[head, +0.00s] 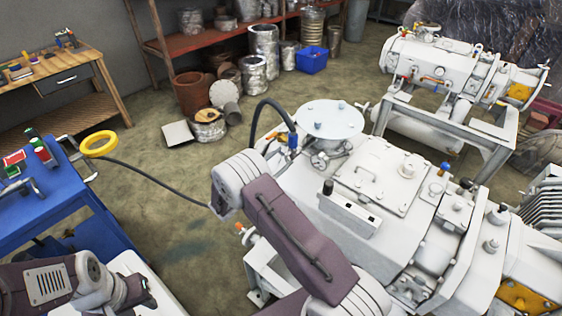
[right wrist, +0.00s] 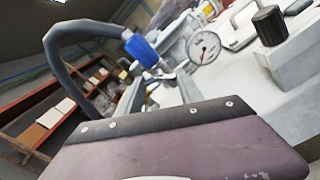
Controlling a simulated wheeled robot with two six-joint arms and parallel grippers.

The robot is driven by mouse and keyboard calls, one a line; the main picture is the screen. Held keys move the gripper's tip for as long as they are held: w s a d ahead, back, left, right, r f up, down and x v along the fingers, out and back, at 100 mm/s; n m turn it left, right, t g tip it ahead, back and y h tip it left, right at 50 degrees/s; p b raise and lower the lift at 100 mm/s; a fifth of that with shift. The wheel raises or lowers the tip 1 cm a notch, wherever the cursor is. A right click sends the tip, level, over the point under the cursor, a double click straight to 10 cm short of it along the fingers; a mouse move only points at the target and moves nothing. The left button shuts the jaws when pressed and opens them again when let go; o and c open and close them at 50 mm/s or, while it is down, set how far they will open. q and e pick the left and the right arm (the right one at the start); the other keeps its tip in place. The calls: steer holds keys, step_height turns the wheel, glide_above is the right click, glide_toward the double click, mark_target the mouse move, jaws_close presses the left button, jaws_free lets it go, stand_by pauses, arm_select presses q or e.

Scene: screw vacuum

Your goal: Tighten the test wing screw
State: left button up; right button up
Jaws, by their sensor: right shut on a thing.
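The white vacuum machine (head: 390,175) fills the right half of the head view. A dark hose runs to a blue connector (head: 292,141) beside its round flange (head: 330,118). In the right wrist view the blue connector (right wrist: 140,50) sits just above a small metal piece, which looks like the wing screw (right wrist: 155,76). My right gripper (right wrist: 160,84) is shut on this piece, its grey fingers reaching up to either side. In the head view my right wrist and forearm lie in front of the machine and mostly hide the grip. My left arm is at bottom left; its fingers do not show.
A dial gauge (right wrist: 204,47) and a black knob (right wrist: 269,25) stand close to the grip. A blue cart (head: 60,215) with tools is at left, a yellow ring (head: 99,144) near it. Shelves (head: 165,45) and a wooden bench (head: 60,72) line the back.

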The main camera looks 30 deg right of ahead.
stand_by(0.3)
steer(key=o, duration=1.4)
steer(key=shift+s+a+r, duration=0.1)
steer(key=b+v, duration=0.1)
steer(key=v, duration=0.8)
steer(key=shift+b, duration=0.3)
